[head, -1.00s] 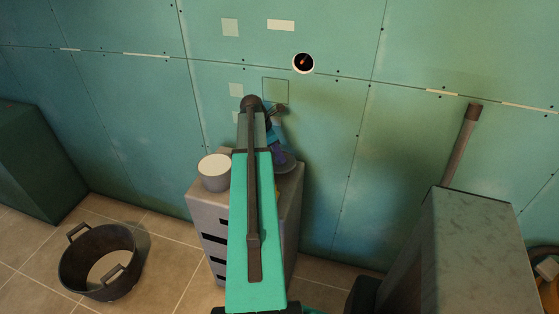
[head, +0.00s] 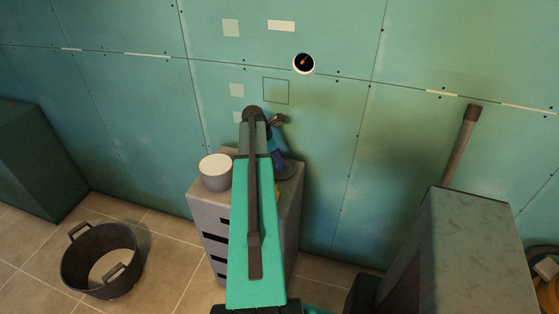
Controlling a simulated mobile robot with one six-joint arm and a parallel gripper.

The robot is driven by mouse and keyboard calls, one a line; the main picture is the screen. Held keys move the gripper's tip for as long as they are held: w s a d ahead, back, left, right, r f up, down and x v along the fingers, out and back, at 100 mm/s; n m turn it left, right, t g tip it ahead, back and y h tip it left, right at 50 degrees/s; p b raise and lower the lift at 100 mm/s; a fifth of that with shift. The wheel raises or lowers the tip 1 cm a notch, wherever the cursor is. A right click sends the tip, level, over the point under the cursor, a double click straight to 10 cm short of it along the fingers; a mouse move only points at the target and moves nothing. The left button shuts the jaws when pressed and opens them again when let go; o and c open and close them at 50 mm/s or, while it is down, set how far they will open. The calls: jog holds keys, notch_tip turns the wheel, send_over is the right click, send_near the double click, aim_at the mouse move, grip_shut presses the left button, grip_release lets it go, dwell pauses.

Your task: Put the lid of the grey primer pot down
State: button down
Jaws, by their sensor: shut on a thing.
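The grey primer pot (head: 215,175) stands upright at the left of the grey cabinet top, and its top shows as a pale round face. My gripper (head: 283,168) is low over the right rear of the cabinet top, partly hidden behind my green arm. A dark grey round disc, apparently the lid (head: 289,171), shows at its end, and my gripper is shut on it. The fingertips are not clear. I cannot tell whether the lid touches the cabinet top.
The grey drawer cabinet (head: 208,212) stands against the green plasterboard wall (head: 330,150). A small yellow thing (head: 278,191) partly shows beside my arm. A black tub (head: 100,262) is on the tiled floor at left. A grey block (head: 480,235) stands at right.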

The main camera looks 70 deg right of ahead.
jog(key=shift+f, duration=0.1)
jog(key=c, duration=1.4)
grip_release()
jog(key=shift+c, duration=0.2)
jog(key=b+v, duration=0.2)
jog(key=v, duration=1)
